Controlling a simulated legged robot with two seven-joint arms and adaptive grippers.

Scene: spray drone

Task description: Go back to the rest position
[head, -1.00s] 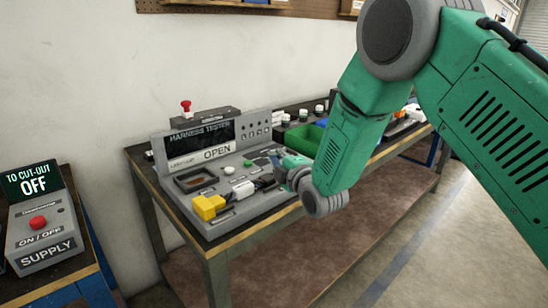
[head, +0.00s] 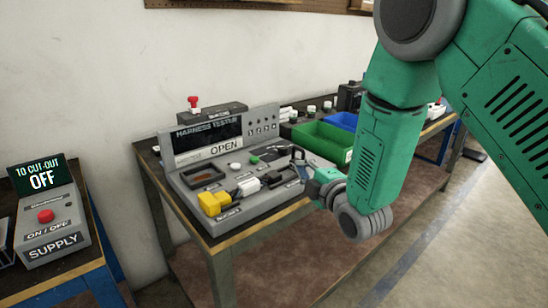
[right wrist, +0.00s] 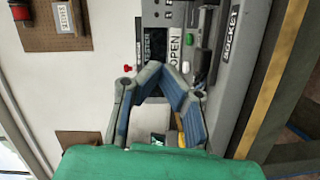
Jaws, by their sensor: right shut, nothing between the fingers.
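My right gripper (head: 304,168) is at the right end of the grey harness tester (head: 222,214) in the head view. It is shut and empty. In the right wrist view its two blue-grey fingers (right wrist: 160,72) angle together in front of the tester (right wrist: 222,85). I cannot tell from the pictures whether the gripper touches the tester. The tester's panel has an OPEN label, and a yellow connector (head: 213,203) and a white connector (head: 247,186) sit along its front. My left gripper is not in view.
A supply box (head: 45,232) reading OFF stands on a separate bench at the left. Green (head: 322,143) and blue (head: 343,120) bins stand behind my right arm on the tester's bench. The floor (head: 440,215) at the right is clear.

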